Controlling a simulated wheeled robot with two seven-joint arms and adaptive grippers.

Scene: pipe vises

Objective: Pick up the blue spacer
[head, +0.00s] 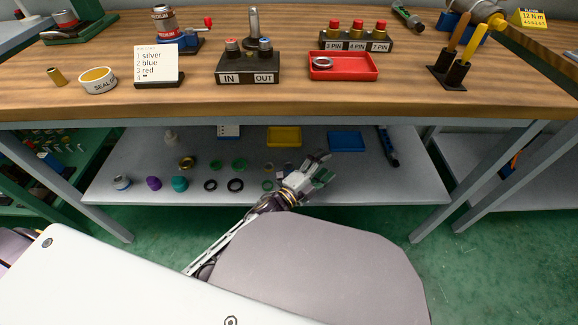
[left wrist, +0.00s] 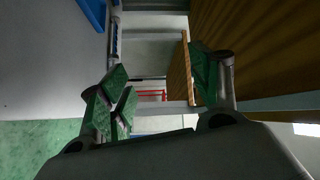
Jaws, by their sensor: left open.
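I cannot clearly pick out a blue spacer in either view. My left gripper (head: 322,169) is open over the right-middle of the lower shelf (head: 350,185), its fingers pointing right, and it hides part of the shelf. In the left wrist view, the green-padded fingers of my left gripper (left wrist: 162,88) stand apart with nothing between them. A silver ring (head: 323,62) lies in the red tray (head: 343,73) on the bench top. A card (head: 157,63) reads silver, blue, red. My right gripper is not in view.
The wooden bench top (head: 300,103) overhangs the lower shelf. On the shelf are a purple part (head: 153,183), a teal part (head: 180,183), dark rings (head: 235,184), a yellow tray (head: 284,136) and a blue tray (head: 346,141). The shelf's right front is clear.

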